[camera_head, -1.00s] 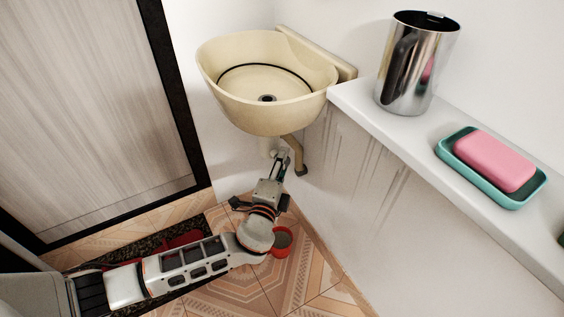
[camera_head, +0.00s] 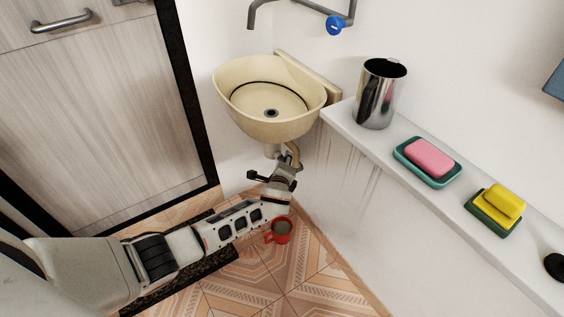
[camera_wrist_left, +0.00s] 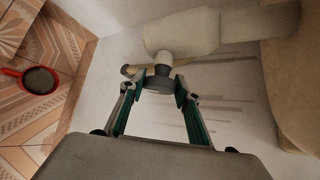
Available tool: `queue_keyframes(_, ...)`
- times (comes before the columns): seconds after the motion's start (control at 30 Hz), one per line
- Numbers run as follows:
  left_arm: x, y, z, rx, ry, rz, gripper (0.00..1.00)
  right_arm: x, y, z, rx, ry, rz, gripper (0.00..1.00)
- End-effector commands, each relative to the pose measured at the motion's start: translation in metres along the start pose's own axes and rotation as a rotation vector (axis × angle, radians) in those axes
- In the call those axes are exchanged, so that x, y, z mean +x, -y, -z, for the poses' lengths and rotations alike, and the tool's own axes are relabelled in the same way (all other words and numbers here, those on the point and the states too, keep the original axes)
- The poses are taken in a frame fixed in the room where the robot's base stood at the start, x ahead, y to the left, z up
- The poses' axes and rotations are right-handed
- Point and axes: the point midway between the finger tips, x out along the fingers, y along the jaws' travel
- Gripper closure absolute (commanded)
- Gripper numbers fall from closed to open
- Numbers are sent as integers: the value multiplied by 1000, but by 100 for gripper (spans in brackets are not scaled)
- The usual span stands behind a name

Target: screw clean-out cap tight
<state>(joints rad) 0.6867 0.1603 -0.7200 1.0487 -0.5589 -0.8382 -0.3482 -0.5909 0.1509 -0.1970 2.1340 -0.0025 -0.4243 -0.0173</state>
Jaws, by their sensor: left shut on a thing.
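The cream basin (camera_head: 245,108) hangs on the wall, with its cream drain pipe (camera_head: 293,152) below it. In the left wrist view the cream trap body (camera_wrist_left: 185,33) is at the top, with a short dark neck below it. The grey round clean-out cap (camera_wrist_left: 158,84) lies at the end of that neck, in line with it. My left gripper (camera_wrist_left: 155,85) is shut on the cap, one fingertip on each side. In the head view the left gripper (camera_head: 288,160) is under the basin; the cap is hidden there. I cannot tell how tight the cap is. My right gripper is not in view.
A white ledge (camera_head: 345,118) at right carries a metal pitcher (camera_head: 375,95), a pink soap in a teal dish (camera_head: 429,158) and a yellow sponge (camera_head: 503,200). A door (camera_head: 90,110) is at left.

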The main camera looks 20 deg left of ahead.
Motion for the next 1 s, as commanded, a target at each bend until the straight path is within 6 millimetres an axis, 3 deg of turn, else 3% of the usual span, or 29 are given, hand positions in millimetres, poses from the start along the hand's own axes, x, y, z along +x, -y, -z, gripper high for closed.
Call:
queue_keyframes(0.5, 0, -2, 2, 20, -2, -21, 90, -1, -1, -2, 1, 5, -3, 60)
queue_keyframes(0.53, 0, -2, 2, 20, -2, -21, 66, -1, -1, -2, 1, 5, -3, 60)
queue_keyframes(0.6, 0, -2, 2, 20, -1, -20, 51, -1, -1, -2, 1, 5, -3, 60)
queue_keyframes(1.0, -2, -1, 1, 19, 0, -18, 51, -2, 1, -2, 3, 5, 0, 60)
